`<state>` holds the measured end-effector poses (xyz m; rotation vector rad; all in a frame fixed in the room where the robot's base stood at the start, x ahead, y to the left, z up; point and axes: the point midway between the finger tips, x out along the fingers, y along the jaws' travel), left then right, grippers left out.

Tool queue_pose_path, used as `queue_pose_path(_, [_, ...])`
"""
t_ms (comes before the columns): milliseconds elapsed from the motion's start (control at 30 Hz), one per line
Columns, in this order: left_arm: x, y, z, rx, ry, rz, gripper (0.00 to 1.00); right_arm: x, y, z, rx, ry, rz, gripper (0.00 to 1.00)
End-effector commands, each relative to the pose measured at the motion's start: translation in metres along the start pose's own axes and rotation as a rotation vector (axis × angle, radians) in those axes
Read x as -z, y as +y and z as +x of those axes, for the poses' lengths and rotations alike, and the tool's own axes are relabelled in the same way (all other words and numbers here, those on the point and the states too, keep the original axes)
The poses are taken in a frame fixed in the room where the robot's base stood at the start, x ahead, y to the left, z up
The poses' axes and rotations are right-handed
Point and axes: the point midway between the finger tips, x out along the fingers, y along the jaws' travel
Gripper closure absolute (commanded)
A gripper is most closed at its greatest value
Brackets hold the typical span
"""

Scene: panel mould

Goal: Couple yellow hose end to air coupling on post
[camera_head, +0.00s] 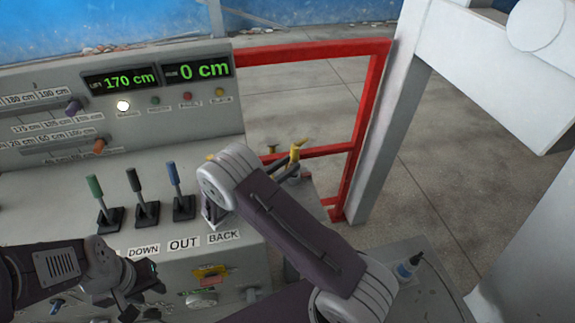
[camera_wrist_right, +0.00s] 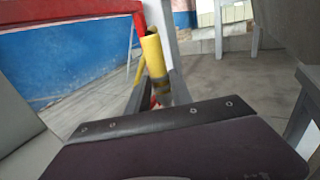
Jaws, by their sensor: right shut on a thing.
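The yellow hose end (camera_head: 296,151) stands up from the jaws of my right gripper (camera_head: 285,173), beyond the right end of the control panel. In the right wrist view the yellow hose end (camera_wrist_right: 153,58) shows as a cylinder between the two dark fingers (camera_wrist_right: 157,92), which are shut on it. A thinner yellow piece (camera_wrist_right: 139,70) shows just left of it; I cannot tell what it joins. I cannot make out the air coupling or its post for certain. My left gripper (camera_head: 142,287) is low at the left, in front of the panel; its jaws are unclear.
The grey control panel (camera_head: 120,150) has levers with green (camera_head: 95,187), black and blue handles and lit displays (camera_head: 120,80). A red rail frame (camera_head: 366,120) and a grey upright (camera_head: 385,120) stand behind my right gripper. Open concrete floor (camera_head: 430,180) lies at the right.

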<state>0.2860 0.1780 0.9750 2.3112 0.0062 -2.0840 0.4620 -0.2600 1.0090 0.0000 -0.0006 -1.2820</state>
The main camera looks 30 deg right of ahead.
Motion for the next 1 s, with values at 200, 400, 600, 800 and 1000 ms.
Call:
queue_pose_path(200, [-0.001, 0.0, 0.005, 0.0, 0.0, 0.0, 0.64, 0.006, 0.0, 0.0, 0.0, -0.001, 0.0, 1.0])
queue_pose_path(400, [-0.001, 0.0, 0.008, 0.0, 0.0, 0.0, 0.64, 0.011, 0.0, 0.0, 0.0, -0.001, 0.0, 1.0])
queue_pose_path(600, [-0.001, 0.0, 0.01, 0.0, 0.0, 0.0, 0.64, 0.014, 0.0, 0.0, 0.0, 0.0, 0.0, 0.62])
queue_pose_path(800, [-0.001, 0.0, 0.01, 0.0, 0.0, 0.0, 0.64, 0.014, 0.0, 0.0, 0.0, 0.0, 0.0, 0.48])
queue_pose_path(1000, [-0.001, 0.0, 0.011, 0.0, 0.0, 0.0, 0.64, 0.015, 0.0, -0.003, -0.002, 0.0, 0.0, 0.48])
